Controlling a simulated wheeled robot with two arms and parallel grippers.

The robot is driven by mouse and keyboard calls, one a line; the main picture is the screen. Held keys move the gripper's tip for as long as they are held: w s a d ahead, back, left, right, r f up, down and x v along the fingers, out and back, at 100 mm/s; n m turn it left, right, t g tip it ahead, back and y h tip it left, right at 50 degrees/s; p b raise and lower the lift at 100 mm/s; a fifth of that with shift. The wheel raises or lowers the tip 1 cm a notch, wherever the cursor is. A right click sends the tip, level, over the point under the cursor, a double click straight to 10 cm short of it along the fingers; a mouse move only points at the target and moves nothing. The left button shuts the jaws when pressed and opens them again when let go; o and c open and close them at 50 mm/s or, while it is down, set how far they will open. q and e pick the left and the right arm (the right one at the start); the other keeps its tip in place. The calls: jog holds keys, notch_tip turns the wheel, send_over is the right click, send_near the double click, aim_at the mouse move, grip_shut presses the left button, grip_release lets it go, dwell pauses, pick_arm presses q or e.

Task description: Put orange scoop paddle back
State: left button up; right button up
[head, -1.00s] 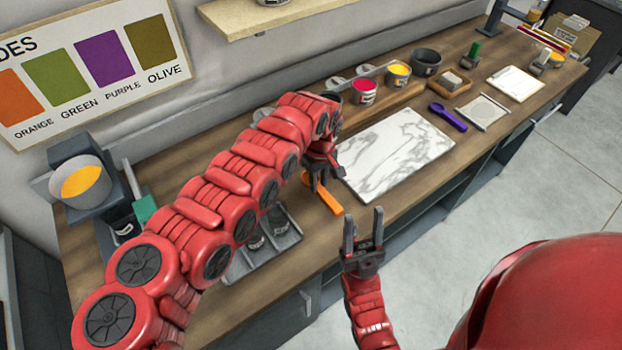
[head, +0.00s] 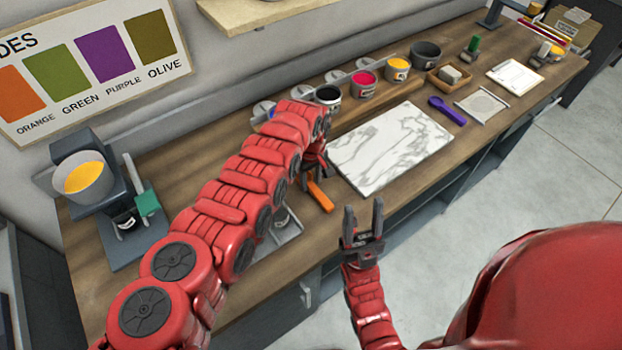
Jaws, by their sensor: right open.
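An orange paddle (head: 320,196) lies at the front of the wooden bench, left of the marble slab (head: 391,150). Only part of it shows; the rest is hidden behind my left wrist. My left gripper (head: 313,172) is at its upper end, pointing down. Its fingers are mostly hidden by the arm, so I cannot tell whether they touch or grip the paddle. My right gripper (head: 362,219) is open and empty, fingers up, in front of the bench edge.
A purple paddle (head: 447,110) lies right of the slab. Ink pots, including a black one (head: 328,97) and a magenta one (head: 364,82), line the back. A grey tray (head: 285,232) is partly behind my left arm. A scale with a yellow-filled pot (head: 85,178) stands left.

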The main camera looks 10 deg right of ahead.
aim_at(312, 185)
pick_arm(q)
jog(key=shift+o, duration=0.4)
jog(key=shift+r, duration=0.25)
notch_tip(312, 185, up, 12)
jog(key=b, duration=0.2)
jog(key=shift+f, duration=0.2)
jog(key=shift+s, duration=0.1)
